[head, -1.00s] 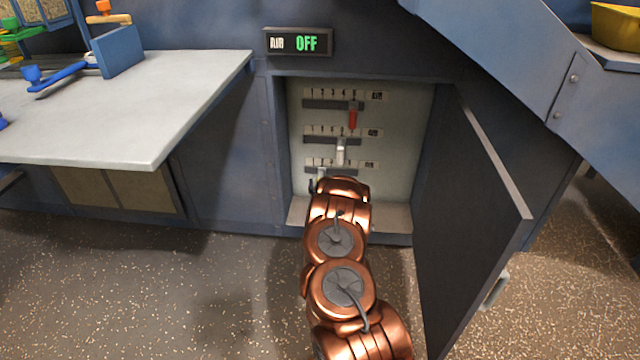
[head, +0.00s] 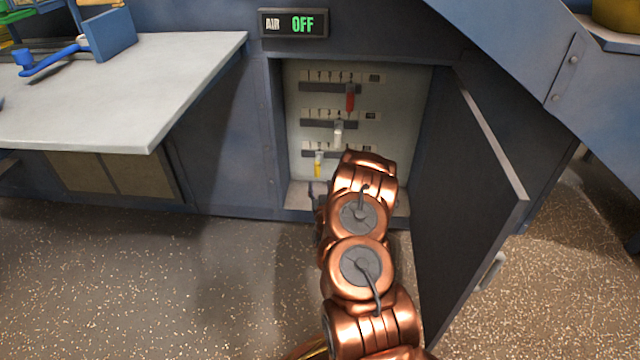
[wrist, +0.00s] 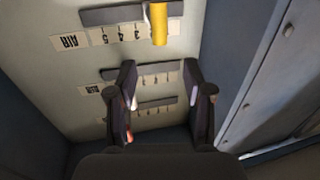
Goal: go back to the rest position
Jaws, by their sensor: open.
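My gripper (wrist: 165,100) shows in the wrist view with its two dark fingers apart and nothing clearly between them. It is in front of the slider panel (head: 305,95) inside the open cabinet; in the head view my copper arm hides most of it. The panel has three slotted rows. A red handle (head: 350,98) is in the top row, a white handle (head: 338,131) in the middle row, and a yellow handle (head: 318,165) in the bottom row. The yellow handle also shows in the wrist view (wrist: 158,24), apart from the fingers.
The cabinet door (head: 470,200) stands open close to the right of my arm. A grey worktop (head: 120,90) with blue parts juts out at left. A sign (head: 293,23) above reads AIR OFF. Speckled floor is clear at front left.

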